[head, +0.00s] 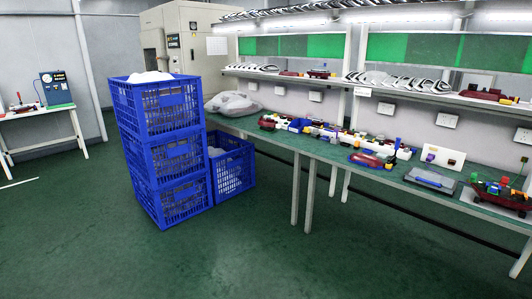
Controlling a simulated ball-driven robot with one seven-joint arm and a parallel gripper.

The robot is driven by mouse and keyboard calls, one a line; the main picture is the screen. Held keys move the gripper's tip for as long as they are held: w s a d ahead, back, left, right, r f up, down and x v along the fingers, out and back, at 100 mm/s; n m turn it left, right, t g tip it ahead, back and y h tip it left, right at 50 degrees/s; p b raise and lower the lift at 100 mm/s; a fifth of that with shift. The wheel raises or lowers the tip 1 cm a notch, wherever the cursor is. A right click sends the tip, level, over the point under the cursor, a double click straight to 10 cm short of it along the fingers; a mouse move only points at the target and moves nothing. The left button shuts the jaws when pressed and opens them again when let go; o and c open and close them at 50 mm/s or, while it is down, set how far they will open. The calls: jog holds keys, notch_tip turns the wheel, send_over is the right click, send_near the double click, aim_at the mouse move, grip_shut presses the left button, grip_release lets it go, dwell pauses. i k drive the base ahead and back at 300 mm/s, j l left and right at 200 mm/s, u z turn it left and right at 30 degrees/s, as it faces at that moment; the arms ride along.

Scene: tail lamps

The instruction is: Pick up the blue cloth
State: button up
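I cannot clearly make out a blue cloth. A small flat blue patch (352,158) shows at the edge of a dark red part (372,160) on the long green-topped workbench (325,151). It is too small to tell whether it is cloth. A grey-blue flat item (430,178) lies farther right on the same bench, and its material is also unclear. My gripper and arm are not in view.
Blue crates (172,155) stand stacked on the floor left of the bench, with another blue crate (232,165) beside them. Lamp parts crowd the bench, with shelves above. A small table (45,113) stands at far left. The green floor in front is clear.

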aim_at(326, 138)
jog(key=i, duration=1.25)
jog(key=i+j, duration=0.1)
jog(key=i, duration=1.15)
jog(key=i+z, duration=0.2)
jog(key=i, duration=0.25)
jog(key=i+j+z, duration=0.2)
jog(key=i, duration=0.25)
jog(key=i+j+z, duration=0.15)
jog(key=i, duration=0.3)
